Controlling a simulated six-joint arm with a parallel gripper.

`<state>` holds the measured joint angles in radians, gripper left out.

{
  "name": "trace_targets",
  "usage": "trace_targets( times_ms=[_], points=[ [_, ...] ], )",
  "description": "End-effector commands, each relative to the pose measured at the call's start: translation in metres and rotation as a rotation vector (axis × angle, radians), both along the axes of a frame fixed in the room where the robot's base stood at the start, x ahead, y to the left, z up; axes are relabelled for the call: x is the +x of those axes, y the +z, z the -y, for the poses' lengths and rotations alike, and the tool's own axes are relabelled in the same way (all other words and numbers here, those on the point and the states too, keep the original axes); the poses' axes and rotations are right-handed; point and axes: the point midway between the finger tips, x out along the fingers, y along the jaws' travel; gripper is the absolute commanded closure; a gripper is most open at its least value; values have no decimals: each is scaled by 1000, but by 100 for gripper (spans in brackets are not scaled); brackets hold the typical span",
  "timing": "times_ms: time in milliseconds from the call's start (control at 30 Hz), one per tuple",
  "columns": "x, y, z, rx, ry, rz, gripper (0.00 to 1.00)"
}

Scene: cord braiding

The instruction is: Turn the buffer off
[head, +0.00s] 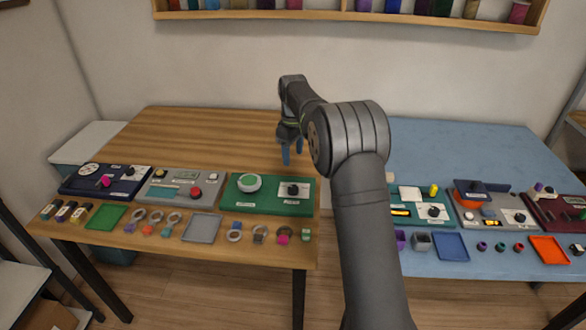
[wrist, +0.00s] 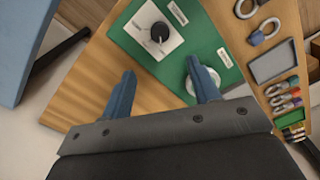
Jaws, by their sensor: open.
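My gripper (head: 287,156) is open and empty, pointing down above the wood behind the panel. In the wrist view, its blue fingers (wrist: 160,70) are apart. The knob's setting cannot be told.
A grey panel (head: 160,196) and a dark blue panel (head: 75,187) stand to the left. Small rings and a grey tray (head: 202,227) lie in front. A blue table (head: 470,150) with more panels is at right. The wood behind the panels is clear.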

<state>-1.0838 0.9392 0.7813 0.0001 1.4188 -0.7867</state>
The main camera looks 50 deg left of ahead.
Motion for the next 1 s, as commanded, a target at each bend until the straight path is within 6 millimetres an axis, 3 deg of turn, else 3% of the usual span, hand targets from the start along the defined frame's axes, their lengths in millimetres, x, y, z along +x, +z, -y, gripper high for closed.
trace_targets(
  times_ms=[200,600,767,1000],
  points=[
    [0,30,0,1,0,1,44],
    [0,36,0,0,0,0,44],
    [0,31,0,-3,0,-1,44],
    [0,-6,1,-5,0,-3,44]
  ],
)
